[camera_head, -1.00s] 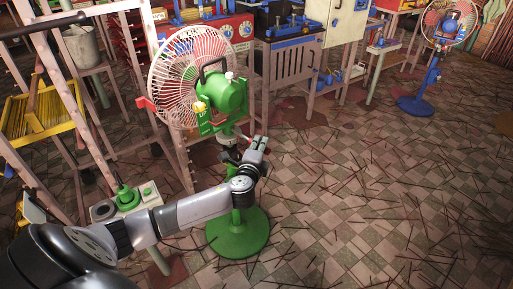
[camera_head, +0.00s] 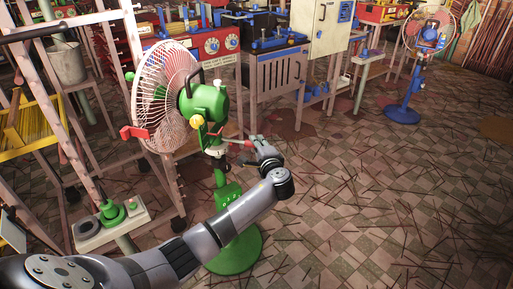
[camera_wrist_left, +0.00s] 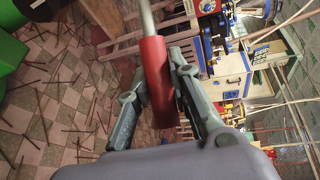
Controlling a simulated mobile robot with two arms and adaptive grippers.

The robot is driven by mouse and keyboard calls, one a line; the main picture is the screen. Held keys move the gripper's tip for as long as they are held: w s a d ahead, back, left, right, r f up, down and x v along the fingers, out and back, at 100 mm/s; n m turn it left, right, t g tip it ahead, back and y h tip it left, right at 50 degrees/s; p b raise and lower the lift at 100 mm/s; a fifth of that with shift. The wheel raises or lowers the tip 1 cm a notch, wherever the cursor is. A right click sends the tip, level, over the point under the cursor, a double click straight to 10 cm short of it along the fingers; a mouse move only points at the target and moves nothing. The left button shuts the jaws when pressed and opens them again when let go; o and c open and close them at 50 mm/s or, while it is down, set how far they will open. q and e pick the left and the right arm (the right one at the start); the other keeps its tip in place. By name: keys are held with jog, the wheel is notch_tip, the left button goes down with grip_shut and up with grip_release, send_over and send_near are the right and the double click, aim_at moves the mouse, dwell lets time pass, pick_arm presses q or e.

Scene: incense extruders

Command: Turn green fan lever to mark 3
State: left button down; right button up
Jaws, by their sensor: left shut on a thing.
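The green fan (camera_head: 206,104) stands left of centre in the head view on a round green base (camera_head: 240,252). Its pale cage (camera_head: 165,95) faces left, seen nearly side-on. A lever with a red grip (camera_head: 240,142) sticks out to the right below the motor. My left gripper (camera_head: 258,147) is at the lever's outer end. In the wrist view, the left gripper (camera_wrist_left: 160,70) is shut on the red grip (camera_wrist_left: 157,85), with a metal rod (camera_wrist_left: 147,18) running from it. No numbered marks are readable. My right gripper is not in view.
A small stand with a green knob (camera_head: 112,212) is at lower left, beside a pale rack frame (camera_head: 65,105). A blue fan (camera_head: 404,108) stands at far right. Thin sticks litter the open tiled floor (camera_head: 370,210) on the right.

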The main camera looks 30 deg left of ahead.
pick_arm(q)
jog(key=c, duration=1.4)
grip_release()
jog(key=shift+w, duration=0.1)
jog(key=shift+c, duration=0.2)
jog(key=v, duration=1.2)
